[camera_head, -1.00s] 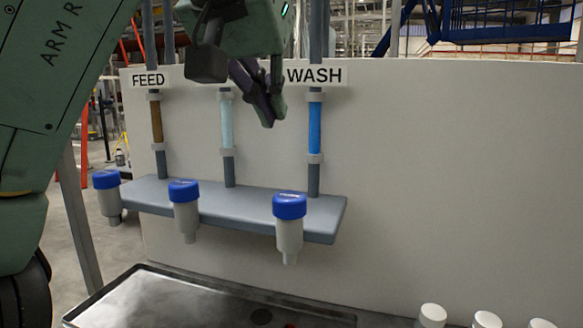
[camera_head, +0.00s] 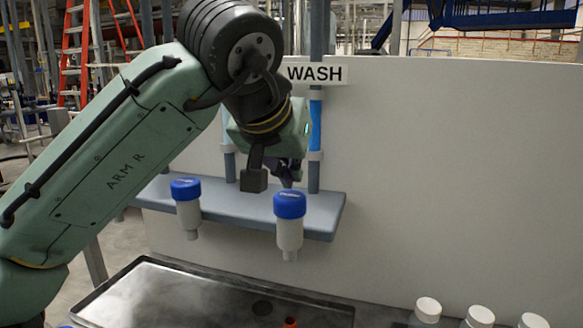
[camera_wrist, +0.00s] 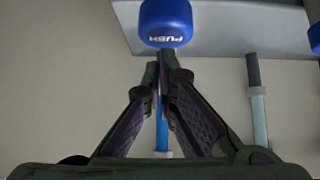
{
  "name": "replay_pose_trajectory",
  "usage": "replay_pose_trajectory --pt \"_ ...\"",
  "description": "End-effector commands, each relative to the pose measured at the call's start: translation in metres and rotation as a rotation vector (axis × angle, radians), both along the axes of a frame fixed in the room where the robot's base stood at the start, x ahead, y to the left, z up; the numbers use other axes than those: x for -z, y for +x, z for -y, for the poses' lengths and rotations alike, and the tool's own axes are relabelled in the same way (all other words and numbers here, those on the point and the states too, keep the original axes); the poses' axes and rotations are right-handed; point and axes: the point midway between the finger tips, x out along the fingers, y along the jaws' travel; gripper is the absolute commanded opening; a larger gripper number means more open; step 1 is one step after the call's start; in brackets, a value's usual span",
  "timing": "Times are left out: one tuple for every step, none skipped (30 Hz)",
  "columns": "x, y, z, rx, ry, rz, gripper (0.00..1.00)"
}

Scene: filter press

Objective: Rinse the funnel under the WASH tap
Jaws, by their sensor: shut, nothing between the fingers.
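The WASH tap has a blue push cap (camera_head: 290,205) on a pale grey body (camera_head: 290,236) at the front of the grey shelf; a blue pipe (camera_head: 315,125) runs down behind it under the WASH sign (camera_head: 315,73). In the wrist view its cap (camera_wrist: 166,24), marked PUSH, is just beyond my fingertips. My gripper (camera_head: 287,178) is shut and empty, close to the cap; I cannot tell if it touches. My gripper also shows in the wrist view (camera_wrist: 166,68), its fingertips together. An orange-red piece (camera_head: 290,322) shows at the bottom edge in the tray; I cannot tell whether it is the funnel.
Another blue-capped tap (camera_head: 186,208) hangs to the left on the shelf (camera_head: 240,205). A metal tray (camera_head: 185,290) with a dark drain lies below. Several white-capped bottles (camera_head: 427,310) stand at the lower right. The wall at right is clear.

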Motion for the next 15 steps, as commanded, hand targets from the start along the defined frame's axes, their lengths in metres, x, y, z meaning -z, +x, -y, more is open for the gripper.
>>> replay_pose_trajectory --pt "0.0031 -0.0003 -0.0001 -0.001 0.001 -0.001 0.0" --pt "0.0049 -0.0003 0.0 -0.001 0.001 -0.001 0.0" --pt "0.0067 -0.0002 -0.0001 -0.001 0.001 -0.001 0.0" --pt "0.0076 -0.0003 -0.0001 -0.001 0.0 -0.001 0.0" --pt "0.0083 -0.0002 -0.0001 -0.001 0.0 -0.001 0.0" --pt "0.0087 -0.0002 0.0 -0.001 0.0 -0.001 0.0" --pt "0.0088 -0.0002 0.0 -0.001 0.0 -0.001 0.0" --pt "0.0089 -0.0002 0.0002 -0.001 0.0 -0.001 0.0" --pt "0.0088 -0.0003 0.0001 -0.001 0.0 -0.001 0.0" --pt "0.0088 -0.0002 0.0002 -0.001 0.0 -0.001 0.0" --pt "0.0087 -0.0003 0.0001 -0.001 0.0 -0.001 0.0" --pt "0.0087 -0.0003 0.0002 -0.001 0.0 -0.001 0.0" --pt "0.0087 -0.0003 0.0002 -0.001 0.0 -0.001 0.0" --pt "0.0093 -0.0003 0.0002 0.001 0.0 -0.001 0.0" --pt "0.0116 -0.0003 0.0004 0.001 -0.001 -0.001 0.0"
